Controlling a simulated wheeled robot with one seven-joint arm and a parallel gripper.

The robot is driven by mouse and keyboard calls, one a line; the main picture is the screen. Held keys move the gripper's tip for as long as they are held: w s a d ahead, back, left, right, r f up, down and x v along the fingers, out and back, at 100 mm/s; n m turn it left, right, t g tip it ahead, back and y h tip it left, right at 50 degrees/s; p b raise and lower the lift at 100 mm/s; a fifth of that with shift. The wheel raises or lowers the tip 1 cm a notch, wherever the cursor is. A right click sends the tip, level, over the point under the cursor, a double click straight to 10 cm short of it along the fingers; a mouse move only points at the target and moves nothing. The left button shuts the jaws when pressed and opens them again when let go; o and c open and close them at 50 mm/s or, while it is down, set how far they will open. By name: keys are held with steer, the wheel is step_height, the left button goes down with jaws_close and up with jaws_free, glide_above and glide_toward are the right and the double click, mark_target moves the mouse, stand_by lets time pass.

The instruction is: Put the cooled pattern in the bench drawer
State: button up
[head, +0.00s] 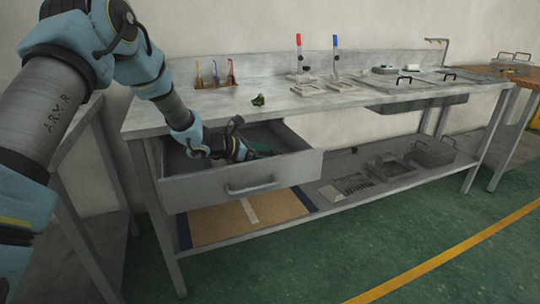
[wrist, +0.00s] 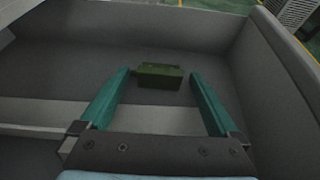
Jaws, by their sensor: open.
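The bench drawer (head: 204,190) is pulled open under the left end of the bench, its interior exposed. My gripper (head: 264,151) reaches down into it. In the wrist view its teal fingers (wrist: 160,73) are spread wide. A small dark green block, which looks like the wax pattern (wrist: 160,82), lies on the drawer floor between and slightly beyond the fingertips, with a gap on each side. In the head view the block cannot be made out behind the gripper. Another small green piece (head: 258,100) sits on the bench top above the drawer.
The bench top (head: 215,103) carries a small tool rack (head: 214,75), two clamps with red (head: 299,60) and blue (head: 336,60) handles, and metal trays. The lower shelf holds a brown board (head: 225,222) and metal bins (head: 432,151). The floor in front is clear.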

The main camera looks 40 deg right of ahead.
steer(key=shift+r, duration=0.1)
steer(key=shift+w+a+r, duration=0.1)
steer(key=shift+a, duration=0.05)
steer(key=b+v, duration=0.1)
steer(key=v, duration=1)
steer(key=shift+a+r, duration=0.1)
steer(key=shift+a, duration=0.25)
